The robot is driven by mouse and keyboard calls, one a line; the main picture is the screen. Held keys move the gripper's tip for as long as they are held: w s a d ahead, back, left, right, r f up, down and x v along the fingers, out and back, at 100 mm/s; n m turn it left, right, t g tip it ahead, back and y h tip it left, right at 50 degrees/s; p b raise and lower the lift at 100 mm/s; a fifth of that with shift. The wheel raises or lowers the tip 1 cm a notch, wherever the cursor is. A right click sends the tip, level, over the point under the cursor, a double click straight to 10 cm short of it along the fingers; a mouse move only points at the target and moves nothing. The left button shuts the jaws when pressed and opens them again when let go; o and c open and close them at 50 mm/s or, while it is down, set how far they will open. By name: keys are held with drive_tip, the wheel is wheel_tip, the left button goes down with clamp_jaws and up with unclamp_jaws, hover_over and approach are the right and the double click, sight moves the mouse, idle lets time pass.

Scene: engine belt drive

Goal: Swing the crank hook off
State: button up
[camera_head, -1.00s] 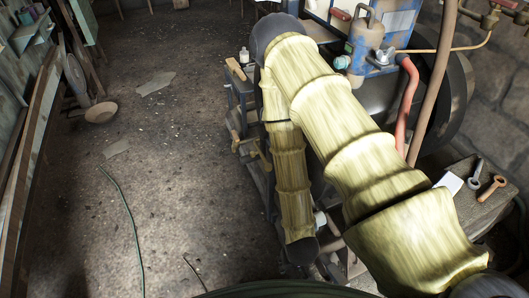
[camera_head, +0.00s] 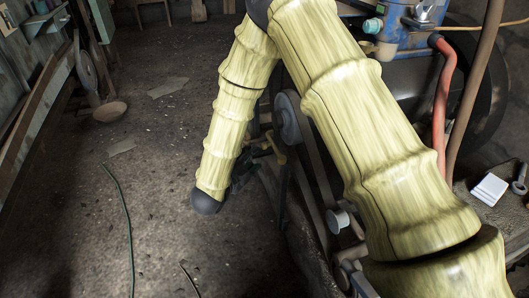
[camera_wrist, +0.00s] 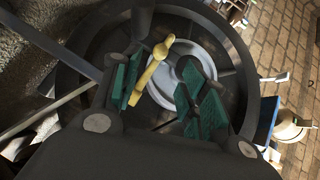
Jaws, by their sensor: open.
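A yellow hook-shaped piece (camera_wrist: 152,70), which looks like the crank hook, lies in front of a light grey disc (camera_wrist: 185,72) in the wrist view. My gripper (camera_wrist: 165,92) is open, with green pads on both sides of the hook. The hook is nearer the left pad; I cannot tell whether they touch. In the head view a yellow piece (camera_head: 276,150) shows beside a grey pulley (camera_head: 291,118). My gripper is dark and small there, partly hidden by my wrist.
A large dark wheel (camera_wrist: 80,45) surrounds the disc in the wrist view. In the head view, a red hose (camera_head: 445,100) and a blue unit (camera_head: 395,35) stand at the right of the engine. A white block (camera_head: 489,190) lies at far right. The floor on the left is mostly clear.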

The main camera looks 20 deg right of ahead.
sight(263, 147)
drive_tip(key=b+x, duration=0.3)
drive_tip(key=x, duration=0.7)
drive_tip(key=shift+w+d, duration=0.25)
drive_tip(key=shift+d, duration=0.05)
clamp_jaws()
